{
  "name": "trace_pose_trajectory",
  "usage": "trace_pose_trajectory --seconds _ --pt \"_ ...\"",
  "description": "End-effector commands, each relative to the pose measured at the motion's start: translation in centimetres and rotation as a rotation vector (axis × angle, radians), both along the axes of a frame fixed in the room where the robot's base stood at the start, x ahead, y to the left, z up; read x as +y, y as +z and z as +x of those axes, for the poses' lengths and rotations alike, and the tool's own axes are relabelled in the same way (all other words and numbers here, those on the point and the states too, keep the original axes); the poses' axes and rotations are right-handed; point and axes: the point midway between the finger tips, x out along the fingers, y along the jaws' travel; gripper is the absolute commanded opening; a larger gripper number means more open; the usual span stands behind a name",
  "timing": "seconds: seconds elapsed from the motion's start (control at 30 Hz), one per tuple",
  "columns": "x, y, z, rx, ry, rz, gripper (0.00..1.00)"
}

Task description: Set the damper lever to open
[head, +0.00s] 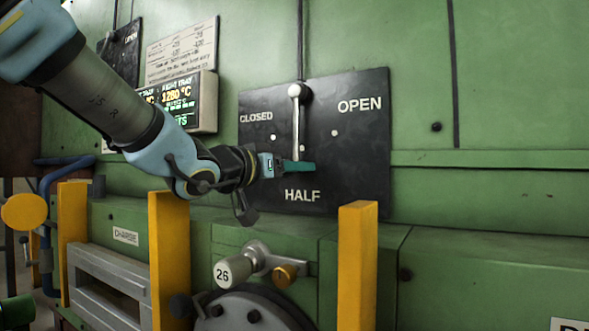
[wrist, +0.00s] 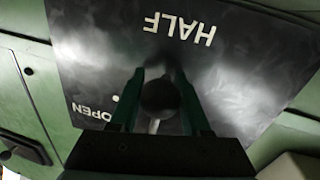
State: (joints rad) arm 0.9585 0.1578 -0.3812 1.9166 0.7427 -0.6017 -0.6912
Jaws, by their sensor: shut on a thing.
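The damper lever (head: 296,130) is a pale metal rod on a black plate (head: 355,150) marked CLOSED at left, OPEN at right and HALF at the bottom. Its pivot is at the top, and the rod hangs almost straight down toward HALF. My gripper (head: 298,167) reaches in from the left at the lever's lower end. In the wrist view, the lever's dark round knob (wrist: 158,97) sits between the two green fingers of my gripper (wrist: 158,80), which is shut on it. In the head view the knob is hidden behind the fingers.
Yellow posts (head: 358,265) stand below and in front of the plate. A handle marked 26 (head: 233,271) sticks out below my gripper. A temperature display (head: 185,100) and a second black plate (head: 124,50) are at the left. The wall right of the lever is clear.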

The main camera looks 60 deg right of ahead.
Motion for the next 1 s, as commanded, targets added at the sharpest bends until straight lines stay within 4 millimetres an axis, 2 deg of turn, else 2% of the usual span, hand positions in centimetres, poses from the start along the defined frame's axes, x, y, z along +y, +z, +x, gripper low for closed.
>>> trace_pose_trajectory --seconds 0.03,0.1,0.13,1.0 --pt "0.01 0.0 0.0 0.0 0.0 0.0 0.09" --pt "0.01 0.0 0.01 0.0 0.0 0.0 0.01" --pt "0.01 0.0 0.01 0.0 0.0 0.0 0.0" --pt "0.01 -0.01 0.01 0.0 0.0 0.0 0.0"
